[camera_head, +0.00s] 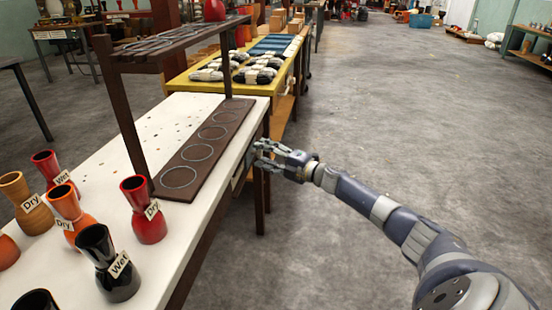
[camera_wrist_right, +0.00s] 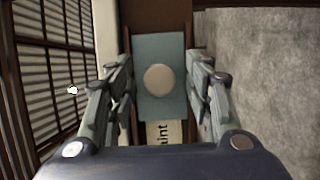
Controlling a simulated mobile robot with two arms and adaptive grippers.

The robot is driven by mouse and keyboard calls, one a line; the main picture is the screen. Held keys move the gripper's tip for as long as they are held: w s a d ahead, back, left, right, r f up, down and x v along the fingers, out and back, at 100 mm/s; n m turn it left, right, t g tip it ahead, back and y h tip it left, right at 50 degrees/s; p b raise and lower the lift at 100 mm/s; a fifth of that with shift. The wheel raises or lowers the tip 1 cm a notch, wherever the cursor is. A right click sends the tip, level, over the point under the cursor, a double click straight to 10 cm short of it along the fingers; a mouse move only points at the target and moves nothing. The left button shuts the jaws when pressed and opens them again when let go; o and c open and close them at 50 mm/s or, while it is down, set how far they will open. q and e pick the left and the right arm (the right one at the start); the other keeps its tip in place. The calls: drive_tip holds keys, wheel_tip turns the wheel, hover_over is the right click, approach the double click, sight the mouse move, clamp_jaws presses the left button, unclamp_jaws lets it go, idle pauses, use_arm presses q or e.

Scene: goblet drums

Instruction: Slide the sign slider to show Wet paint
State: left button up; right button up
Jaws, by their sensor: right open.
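The sign slider (camera_wrist_right: 147,50) is a teal plate with a round cream knob (camera_wrist_right: 159,80), seen in the right wrist view. My right gripper (camera_wrist_right: 163,88) is open, with one finger on each side of the knob. I cannot tell whether the fingers touch it. Below the plate, a cream sign (camera_wrist_right: 165,134) shows the letters "aint"; the rest of its text is hidden. In the head view my right gripper (camera_head: 262,154) is at the right edge of the white table (camera_head: 140,118). My left gripper is not in view.
A dark rack (camera_head: 180,184) with ring marks stands on the table. Goblet drums, including a black one (camera_head: 112,270) and a red one (camera_head: 150,225), carry Wet or Dry tags at the left. A yellow table (camera_head: 207,87) stands beyond. The floor at the right is open.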

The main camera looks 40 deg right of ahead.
drive_tip(key=v, duration=1.1)
drive_tip(key=shift+s, duration=0.3)
drive_tip(key=shift+d+r, duration=0.1)
drive_tip(key=shift+d, duration=0.05)
